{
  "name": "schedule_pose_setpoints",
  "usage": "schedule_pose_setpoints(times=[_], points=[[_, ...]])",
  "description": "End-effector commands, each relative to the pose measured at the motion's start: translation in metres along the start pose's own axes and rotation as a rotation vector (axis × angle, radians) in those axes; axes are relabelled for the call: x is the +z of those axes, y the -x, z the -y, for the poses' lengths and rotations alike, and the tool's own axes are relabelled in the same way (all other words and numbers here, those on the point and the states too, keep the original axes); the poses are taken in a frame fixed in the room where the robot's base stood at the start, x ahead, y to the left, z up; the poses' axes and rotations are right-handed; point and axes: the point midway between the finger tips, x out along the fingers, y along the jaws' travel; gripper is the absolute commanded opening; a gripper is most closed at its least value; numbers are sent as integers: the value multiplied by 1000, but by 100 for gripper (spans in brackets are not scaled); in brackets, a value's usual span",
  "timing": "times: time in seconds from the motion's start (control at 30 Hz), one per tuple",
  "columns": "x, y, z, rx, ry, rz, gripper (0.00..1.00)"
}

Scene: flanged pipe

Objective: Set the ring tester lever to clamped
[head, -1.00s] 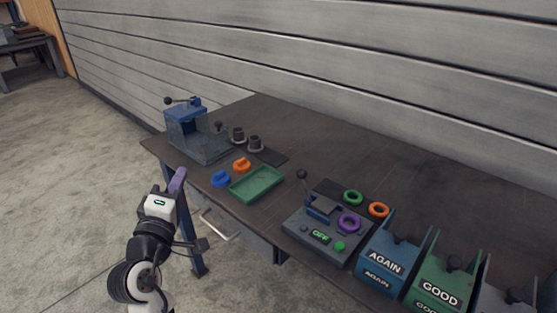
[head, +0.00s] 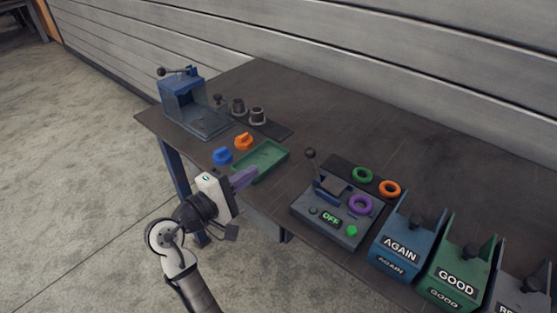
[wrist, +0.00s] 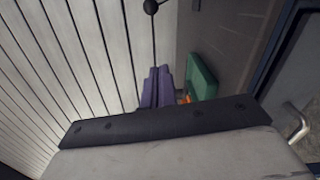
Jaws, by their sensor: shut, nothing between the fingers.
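The ring tester (head: 336,216) is a grey box at the front edge of the table, with a display reading OFF. Its lever (head: 313,169) has a dark ball knob and stands roughly upright at the tester's left side. A purple ring (head: 360,204) lies on the tester's right part. My gripper (head: 250,176) has purple fingers, is shut and empty, and is left of the tester, near the green tray's front edge.
A green ring (head: 363,175) and an orange ring (head: 389,189) lie on a dark mat behind the tester. The AGAIN bin (head: 398,250) and GOOD bin (head: 456,275) stand right.

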Motion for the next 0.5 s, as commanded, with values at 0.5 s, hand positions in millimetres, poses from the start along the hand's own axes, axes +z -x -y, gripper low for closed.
schedule_pose_setpoints(times=[0.5], points=[[2, -97, -2, -3, -1, 4, 0]])
